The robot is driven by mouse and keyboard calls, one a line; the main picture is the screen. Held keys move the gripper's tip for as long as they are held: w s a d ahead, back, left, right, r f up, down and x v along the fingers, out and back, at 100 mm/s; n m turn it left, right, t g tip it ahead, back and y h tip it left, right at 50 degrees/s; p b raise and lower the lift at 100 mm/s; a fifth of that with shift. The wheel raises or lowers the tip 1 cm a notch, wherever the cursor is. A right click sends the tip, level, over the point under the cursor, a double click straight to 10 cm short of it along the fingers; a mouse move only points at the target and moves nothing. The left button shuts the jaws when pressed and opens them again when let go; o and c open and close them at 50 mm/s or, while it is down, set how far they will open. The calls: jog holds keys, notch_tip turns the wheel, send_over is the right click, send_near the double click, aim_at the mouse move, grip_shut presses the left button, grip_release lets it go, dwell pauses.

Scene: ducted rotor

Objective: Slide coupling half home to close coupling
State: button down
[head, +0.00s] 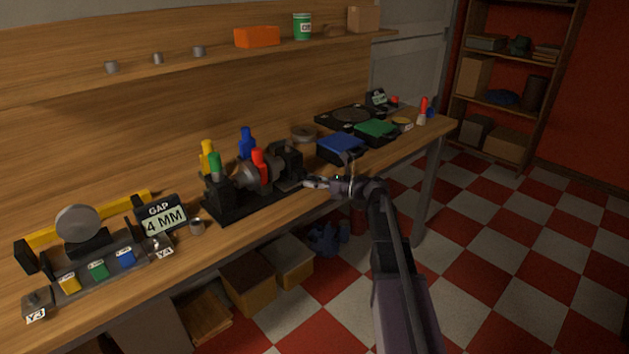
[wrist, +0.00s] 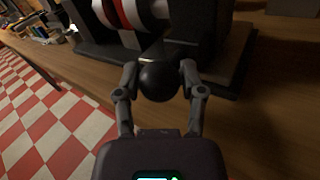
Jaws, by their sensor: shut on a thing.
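The black rotor rig (head: 225,207) stands on the wooden workbench, with the grey round coupling (head: 246,178) between its upright blocks. In the wrist view, part of the coupling (wrist: 128,12) shows at the top as a rounded body with white and red bands. My gripper (head: 309,182) reaches the front right of the rig. In the wrist view my gripper (wrist: 159,70) has its two fingers shut on a black ball knob (wrist: 158,84) at the rig's near side. The coupling's gap is too small to judge in the head view, and the knob's stem is hidden.
Yellow, green, blue and red (head: 258,160) bottle-like tops stand around the rig. A sign (head: 163,218) reads "GAP 4 MM" left of it. A blue box (head: 341,147) and a green box (head: 376,130) lie to the right.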

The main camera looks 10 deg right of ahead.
jog(key=shift+c, duration=1.1)
grip_release()
jog(key=shift+s+a, duration=0.2)
jog(key=shift+a, duration=0.2)
jog(key=shift+d, duration=0.1)
jog(key=shift+d, duration=0.1)
jog(key=shift+s+d, duration=0.1)
jog(key=shift+d, duration=0.25)
jog(key=v, duration=1.1)
